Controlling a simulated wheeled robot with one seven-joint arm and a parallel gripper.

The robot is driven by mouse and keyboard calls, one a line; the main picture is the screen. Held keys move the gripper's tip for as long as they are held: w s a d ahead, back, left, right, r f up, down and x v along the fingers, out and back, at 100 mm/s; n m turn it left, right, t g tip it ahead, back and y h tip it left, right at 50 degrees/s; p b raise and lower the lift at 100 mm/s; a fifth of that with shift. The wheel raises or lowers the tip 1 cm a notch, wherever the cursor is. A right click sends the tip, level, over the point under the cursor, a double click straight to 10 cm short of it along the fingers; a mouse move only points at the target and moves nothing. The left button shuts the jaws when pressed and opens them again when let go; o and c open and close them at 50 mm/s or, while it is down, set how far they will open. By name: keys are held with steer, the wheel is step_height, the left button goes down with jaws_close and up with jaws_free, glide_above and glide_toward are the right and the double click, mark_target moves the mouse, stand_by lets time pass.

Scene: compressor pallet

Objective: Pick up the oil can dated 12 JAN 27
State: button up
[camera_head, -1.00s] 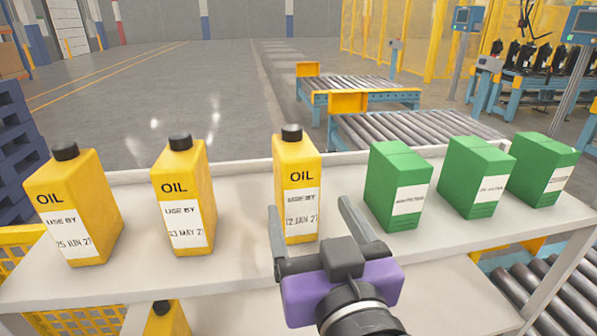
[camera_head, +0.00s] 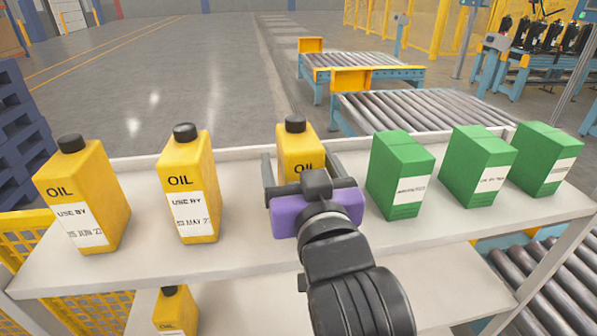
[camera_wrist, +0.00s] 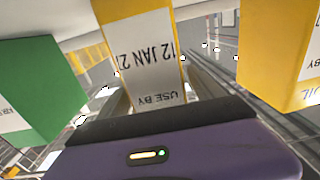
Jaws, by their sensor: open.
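The oil can dated 12 JAN 27 (camera_head: 299,146) is yellow with a black cap and stands upright on the top shelf. Its label shows upside down in the wrist view (camera_wrist: 142,55). My gripper (camera_head: 308,166) is open, with one finger on each side of this can. The gripper body hides the can's lower front and label in the head view. I cannot tell whether the fingers touch the can. Two similar cans stand to the left, one marked 23 MAY 27 (camera_head: 187,190) and one marked 25 JUN 27 (camera_head: 83,200).
Several green boxes (camera_head: 398,178) stand to the right on the same shelf (camera_head: 140,243), the nearest close to my gripper's right finger. Another yellow can (camera_head: 174,310) is on the level below. Roller conveyors (camera_head: 415,110) lie behind the shelf.

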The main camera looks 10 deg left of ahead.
jaws_close()
steer(key=shift+r, duration=0.15)
steer(key=shift+r, duration=0.15)
